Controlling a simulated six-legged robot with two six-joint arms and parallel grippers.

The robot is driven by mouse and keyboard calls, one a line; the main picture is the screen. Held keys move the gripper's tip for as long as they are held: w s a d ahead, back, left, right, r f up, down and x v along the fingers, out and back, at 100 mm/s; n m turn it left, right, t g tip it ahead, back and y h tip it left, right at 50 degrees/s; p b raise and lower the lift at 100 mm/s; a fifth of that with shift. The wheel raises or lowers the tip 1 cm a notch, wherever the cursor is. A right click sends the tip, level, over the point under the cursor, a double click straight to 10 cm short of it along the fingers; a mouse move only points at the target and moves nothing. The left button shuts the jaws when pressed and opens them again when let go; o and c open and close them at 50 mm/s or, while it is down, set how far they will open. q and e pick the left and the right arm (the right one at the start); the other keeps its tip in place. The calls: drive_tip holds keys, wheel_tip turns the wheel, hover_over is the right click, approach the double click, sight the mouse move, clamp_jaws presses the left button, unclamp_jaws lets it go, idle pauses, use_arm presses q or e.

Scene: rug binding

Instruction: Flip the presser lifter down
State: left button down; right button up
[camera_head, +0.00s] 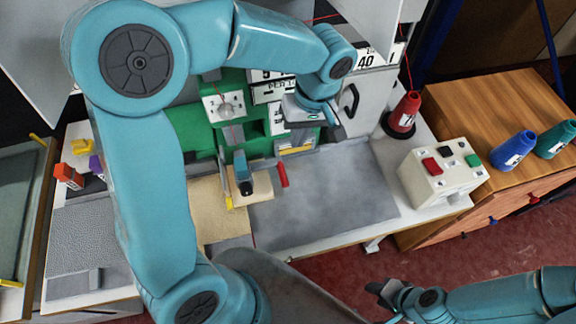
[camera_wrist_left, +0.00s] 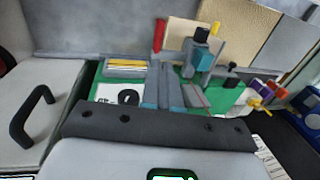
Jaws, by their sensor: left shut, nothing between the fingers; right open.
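A red-handled lever (camera_head: 283,175), which looks like the presser lifter, sticks out beside the sewing head on the green machine (camera_head: 195,138). In the left wrist view the red lever (camera_wrist_left: 159,36) stands beyond my fingers, beside a teal-and-grey presser part (camera_wrist_left: 203,48). My left gripper (camera_head: 335,129) is shut and empty above the back of the grey work surface, right of the lever and apart from it. Its fingers also show in the left wrist view (camera_wrist_left: 162,84). My right gripper (camera_head: 381,291) is open and empty at the lower right, far from the machine.
A tan rug piece (camera_head: 211,207) lies under the sewing head. The grey work surface (camera_head: 335,205) is clear to the right. A red thread cone (camera_head: 404,112) and a white button box (camera_head: 441,170) stand at its right.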

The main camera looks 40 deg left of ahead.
sight(285, 176)
use_arm(q)
drive_tip(key=f, duration=0.4)
drive_tip(key=s+a+f+p, duration=0.1)
drive_tip(key=f, duration=0.8)
drive_tip(key=shift+s+a+p, duration=0.3)
drive_tip(key=shift+s, duration=0.05)
drive_tip(key=shift+s+a+f, duration=0.1)
drive_tip(key=shift+s+f, duration=0.1)
drive_tip(key=shift+f, duration=0.2)
drive_tip(key=shift+w, duration=0.1)
drive_tip(key=shift+f, duration=0.1)
